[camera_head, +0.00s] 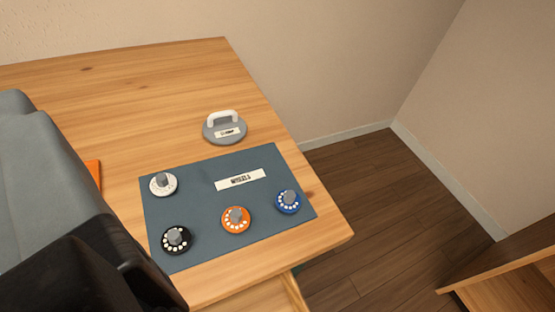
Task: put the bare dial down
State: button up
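Several round dials with grey knobs sit on a blue-grey mat (207,206): a white dial (164,184) at its upper left, a black dial (176,240) at its lower left, an orange dial (236,220) at the lower middle and a blue dial (288,202) at the right. I cannot tell whether any of these is the bare dial. My gripper (75,235), a large grey and black shape, fills the lower left. Its fingertips do not show, so I cannot tell whether it holds anything.
A grey disc (224,130) with a white handle and a label stands on the wooden table (150,80) behind the mat. A white label (241,180) lies on the mat. An orange thing (94,175) is partly hidden at left. The table's back left is clear.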

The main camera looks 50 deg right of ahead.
jog(key=s, duration=0.2)
jog(key=s+d+t, duration=0.1)
jog(key=shift+s+r+h, duration=0.15)
jog(key=shift+s+h, duration=0.15)
jog(key=shift+s, duration=0.05)
jog(key=shift+c, duration=0.2)
dwell(1.1)
